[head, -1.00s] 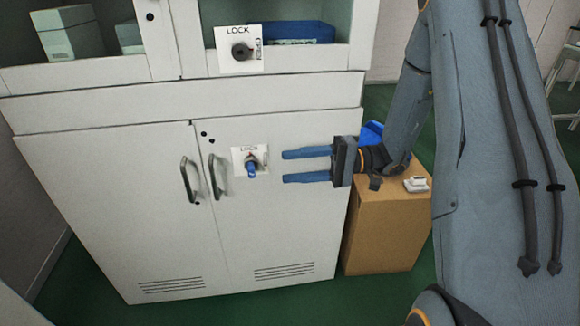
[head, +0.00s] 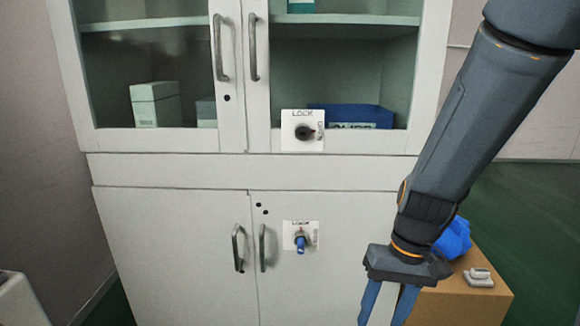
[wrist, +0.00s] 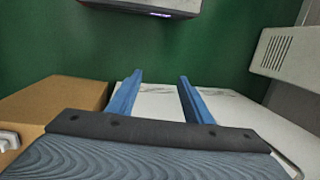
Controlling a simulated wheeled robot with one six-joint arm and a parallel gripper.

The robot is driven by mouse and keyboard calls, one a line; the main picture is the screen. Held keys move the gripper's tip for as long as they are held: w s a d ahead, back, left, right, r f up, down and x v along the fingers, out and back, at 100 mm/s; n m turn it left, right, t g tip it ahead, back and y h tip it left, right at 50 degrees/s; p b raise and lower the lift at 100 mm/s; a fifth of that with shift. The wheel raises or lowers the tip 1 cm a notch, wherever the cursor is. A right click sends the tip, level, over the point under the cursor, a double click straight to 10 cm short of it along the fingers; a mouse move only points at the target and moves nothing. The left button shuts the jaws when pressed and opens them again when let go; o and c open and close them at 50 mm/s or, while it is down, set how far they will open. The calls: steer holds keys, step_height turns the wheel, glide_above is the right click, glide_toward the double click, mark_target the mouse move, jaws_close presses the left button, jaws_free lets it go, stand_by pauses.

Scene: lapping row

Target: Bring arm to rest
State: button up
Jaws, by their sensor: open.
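My gripper (head: 388,305) hangs at the lower right of the head view, in front of the cabinet's lower right door. Its blue fingers point down, stand apart and hold nothing; their tips are cut off by the frame's bottom edge. In the wrist view my gripper (wrist: 160,82) shows two separate blue fingers with nothing between them. Beyond them are a pale, marbled flat surface (wrist: 157,103) and green floor. My arm comes down from the upper right of the head view.
A white cabinet (head: 180,170) has glass upper doors and shut lower doors. A lower lock (head: 300,243) holds a blue key-like piece; an upper lock (head: 303,132) is dark. A cardboard box (head: 455,305) stands at right, with a blue item (head: 455,238) and a grey-white piece (head: 479,277) on it.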

step_height(320, 180, up, 3)
steer(key=w+t+h, duration=0.2)
steer(key=t, duration=0.2)
steer(key=s+a+r+n+g, duration=0.1)
steer(key=s+a+n, duration=0.2)
steer(key=s+a, duration=0.4)
steer(key=s+a+r+n+g, duration=0.2)
steer(key=s+a+n, duration=0.25)
steer(key=a, duration=0.55)
steer(key=d+r+m+p, duration=0.3)
steer(key=d+r+p, duration=0.6)
steer(key=r+p, duration=0.2)
steer(key=s+d+r+m+p, duration=0.1)
steer(key=d+r+m+p, duration=0.3)
steer(key=d+r+p, duration=0.5)
step_height(320, 180, up, 2)
steer(key=p, duration=0.6)
steer(key=shift+r, duration=0.25)
